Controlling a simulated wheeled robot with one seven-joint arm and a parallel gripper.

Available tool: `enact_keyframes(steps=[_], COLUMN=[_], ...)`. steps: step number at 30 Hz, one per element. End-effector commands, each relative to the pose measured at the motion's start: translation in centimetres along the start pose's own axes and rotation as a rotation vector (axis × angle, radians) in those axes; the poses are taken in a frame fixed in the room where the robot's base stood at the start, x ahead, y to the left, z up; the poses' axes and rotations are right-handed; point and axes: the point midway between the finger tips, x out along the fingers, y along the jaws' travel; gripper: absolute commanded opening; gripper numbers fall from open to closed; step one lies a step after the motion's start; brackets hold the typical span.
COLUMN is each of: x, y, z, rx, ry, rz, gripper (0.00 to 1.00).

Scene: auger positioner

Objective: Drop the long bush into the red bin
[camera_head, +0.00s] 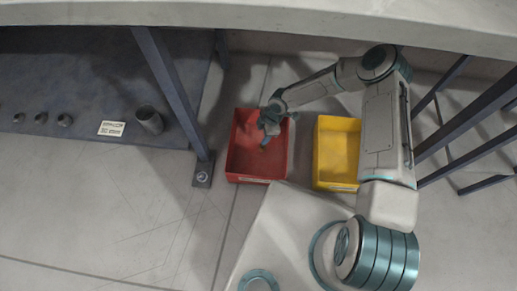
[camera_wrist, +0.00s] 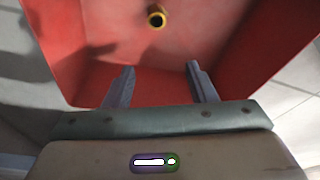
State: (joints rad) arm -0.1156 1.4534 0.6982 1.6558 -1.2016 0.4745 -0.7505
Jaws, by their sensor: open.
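The red bin (camera_head: 242,168) stands on the floor left of the yellow bin. In the wrist view the red bin (camera_wrist: 90,70) fills most of the picture. A small yellow ring-shaped piece with a dark hole, likely the long bush (camera_wrist: 156,19), is inside the red bin, seen end-on, so its length cannot be told. My gripper (camera_head: 266,140) is over the red bin. In the wrist view my gripper (camera_wrist: 160,80) has its two fingers apart with nothing between them. The yellow piece is beyond the fingertips, apart from them.
A yellow bin (camera_head: 337,183) stands right of the red bin. Dark metal legs (camera_head: 172,85) stand at the left, with others at the right. A dark low shelf (camera_head: 70,75) holds a grey cylinder (camera_head: 149,120), a white label (camera_head: 111,128) and several small round parts. Open floor lies front left.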

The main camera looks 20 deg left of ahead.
Motion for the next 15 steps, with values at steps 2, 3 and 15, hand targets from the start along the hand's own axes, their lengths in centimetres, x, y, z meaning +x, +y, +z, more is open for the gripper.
enact_keyframes(steps=[2,3,15], x=[-0.8,-1.4,-10.2], y=[0.1,0.1,0.1], z=[0.0,0.0,-0.1], rx=[0.000,-0.001,0.001], ry=[-0.001,-0.001,-0.001], rz=[0.001,0.002,0.003], gripper=[0.51,0.51,0.51])
